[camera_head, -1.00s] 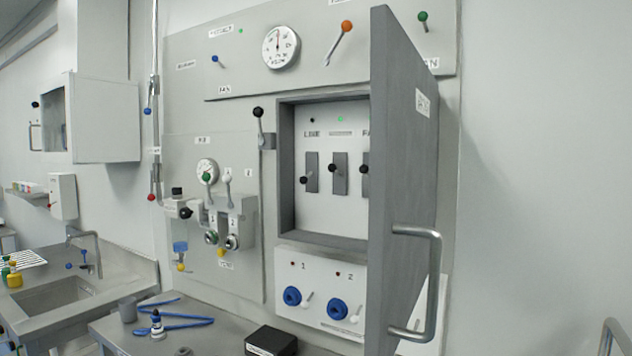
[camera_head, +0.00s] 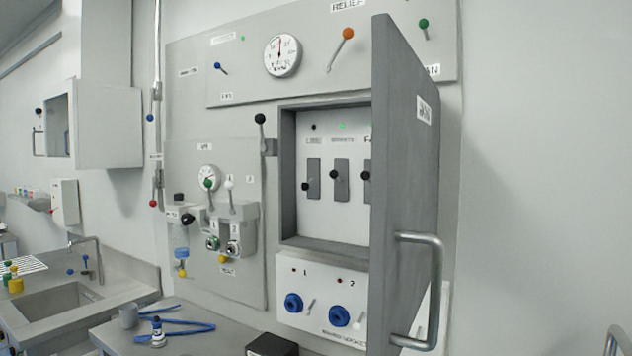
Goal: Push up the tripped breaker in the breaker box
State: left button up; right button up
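The breaker box (camera_head: 289,200) is a grey wall box in the middle of the head view. Its grey door (camera_head: 405,170) stands open towards me and covers the box's right side. Inside, a left breaker (camera_head: 313,179) has its black knob low, near the lower part of its slot. A middle breaker (camera_head: 341,180) has its knob higher. A third breaker (camera_head: 367,181) is partly hidden by the door, with its knob about as high as the middle one. Neither gripper shows in the view.
A metal door handle (camera_head: 437,290) sticks out at right. Below the box is a white panel with a blue knob (camera_head: 293,303) and another blue knob (camera_head: 339,316). A bench (camera_head: 225,335) holds a black box (camera_head: 272,345), a cup and blue tongs. A sink (camera_head: 55,303) is at left.

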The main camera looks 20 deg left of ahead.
aim_at(305, 187)
jog(key=u, duration=0.25)
jog(key=i+j+z, duration=0.25)
jog(key=j, duration=0.15)
jog(key=j+z, duration=0.25)
jog(key=j, duration=0.15)
jog(key=j+z, duration=0.25)
jog(key=j, duration=0.2)
jog(key=i, duration=0.05)
